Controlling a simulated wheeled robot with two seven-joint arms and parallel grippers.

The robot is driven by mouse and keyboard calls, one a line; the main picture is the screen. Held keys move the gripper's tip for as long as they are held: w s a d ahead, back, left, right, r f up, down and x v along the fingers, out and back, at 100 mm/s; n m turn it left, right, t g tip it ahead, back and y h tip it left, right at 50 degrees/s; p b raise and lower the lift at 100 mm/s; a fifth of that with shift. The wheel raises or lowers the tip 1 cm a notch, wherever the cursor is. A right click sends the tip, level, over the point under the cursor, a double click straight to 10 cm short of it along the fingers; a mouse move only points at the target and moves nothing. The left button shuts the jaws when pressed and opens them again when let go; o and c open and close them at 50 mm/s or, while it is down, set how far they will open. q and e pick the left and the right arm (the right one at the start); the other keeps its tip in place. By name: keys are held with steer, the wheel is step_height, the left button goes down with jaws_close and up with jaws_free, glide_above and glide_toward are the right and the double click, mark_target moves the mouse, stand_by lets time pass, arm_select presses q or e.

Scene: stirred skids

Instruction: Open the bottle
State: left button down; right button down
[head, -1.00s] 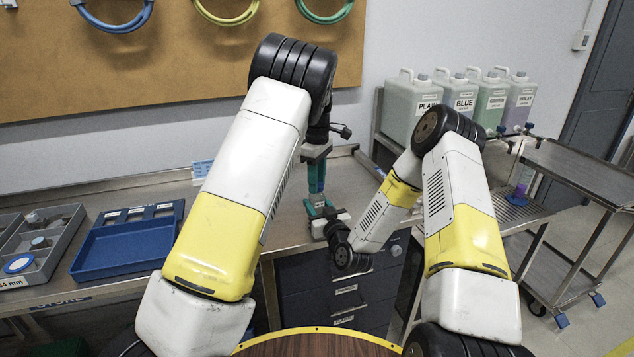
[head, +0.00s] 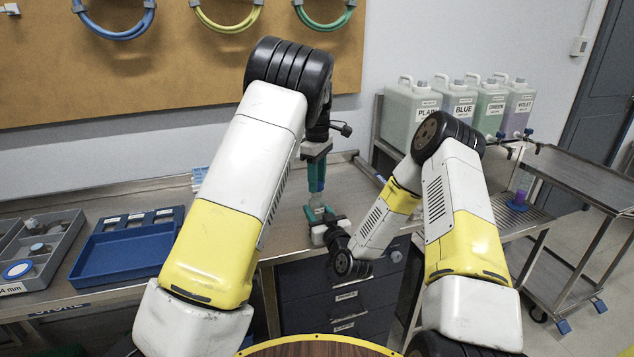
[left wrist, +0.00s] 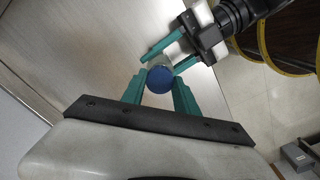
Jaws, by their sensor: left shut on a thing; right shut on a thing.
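The bottle's round blue cap (left wrist: 159,80) shows from above in the left wrist view, with part of its pale body (left wrist: 158,63) behind it. My left gripper (left wrist: 160,88) has its green fingers on either side of the cap and is shut on it. My right gripper (left wrist: 174,56) comes in from the upper right and is shut on the bottle's body below the cap. In the head view my left gripper (head: 316,186) points down, just above my right gripper (head: 318,214). The fingers hide most of the bottle there. I cannot tell whether the cap is loose.
The steel bench (head: 270,222) is clear around the grippers. A blue tray (head: 125,250) and a grey divided tray (head: 60,232) sit at the left. Several labelled jugs (head: 411,105) stand at the back right. A steel cart (head: 580,178) is at the far right.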

arm_select(q)
step_height(320, 180, up, 4)
steer(key=shift+f, duration=0.2)
arm_select(e)
steer(key=c, duration=0.7)
jaws_free()
steer(key=shift+c, duration=0.2)
